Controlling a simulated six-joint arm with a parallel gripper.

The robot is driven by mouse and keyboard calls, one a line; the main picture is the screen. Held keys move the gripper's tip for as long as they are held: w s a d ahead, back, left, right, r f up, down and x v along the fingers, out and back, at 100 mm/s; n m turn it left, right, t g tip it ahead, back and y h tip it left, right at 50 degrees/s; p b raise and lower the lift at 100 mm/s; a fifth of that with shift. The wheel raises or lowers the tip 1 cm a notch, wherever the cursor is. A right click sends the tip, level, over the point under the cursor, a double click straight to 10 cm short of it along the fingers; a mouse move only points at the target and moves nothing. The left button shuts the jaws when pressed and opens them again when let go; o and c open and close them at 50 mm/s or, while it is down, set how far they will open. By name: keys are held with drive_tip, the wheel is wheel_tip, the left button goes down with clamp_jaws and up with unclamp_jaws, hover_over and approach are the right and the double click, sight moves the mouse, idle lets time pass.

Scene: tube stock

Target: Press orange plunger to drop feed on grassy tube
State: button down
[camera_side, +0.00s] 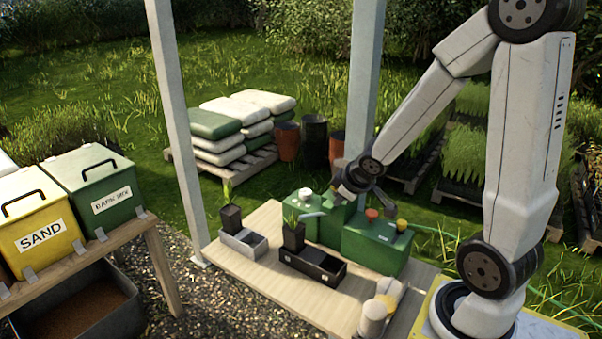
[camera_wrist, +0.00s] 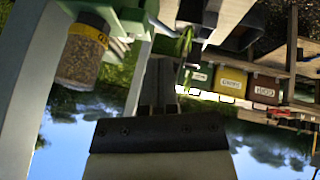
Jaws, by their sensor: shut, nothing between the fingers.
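The orange plunger (camera_side: 372,214) sticks up from the top of the green dispenser box (camera_side: 375,246) on the bench. A dark square tube with a bushy grass tuft (camera_side: 293,236) stands in the far end of a black tray (camera_side: 322,268), left of the box, near the grey spout (camera_side: 311,214). Another dark tube with a thin, taller shoot (camera_side: 231,217) stands in a grey tray (camera_side: 254,248). My gripper (camera_side: 340,190) is shut and empty, above the dispenser and left of the plunger, not touching it. In the wrist view its dark fingers (camera_wrist: 158,90) show, without the plunger visible.
A yellow knob (camera_side: 401,224) sits right of the plunger. A clear granule-filled container (camera_wrist: 82,55) is close by in the wrist view. Posts (camera_side: 180,130) rise behind the bench; labelled bins (camera_side: 42,229) are at left.

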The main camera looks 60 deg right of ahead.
drive_tip(key=d+r+n+t, duration=0.1)
drive_tip(key=d, duration=0.6)
drive_tip(key=n+t, duration=0.2)
drive_tip(key=n, duration=0.1)
hover_over(375, 213)
drive_tip(key=shift+r, duration=0.35)
drive_tip(key=shift+f, duration=0.2)
drive_tip(key=shift+f, duration=4.2)
drive_tip(key=shift+f, duration=0.2)
drive_tip(key=shift+f, duration=0.25)
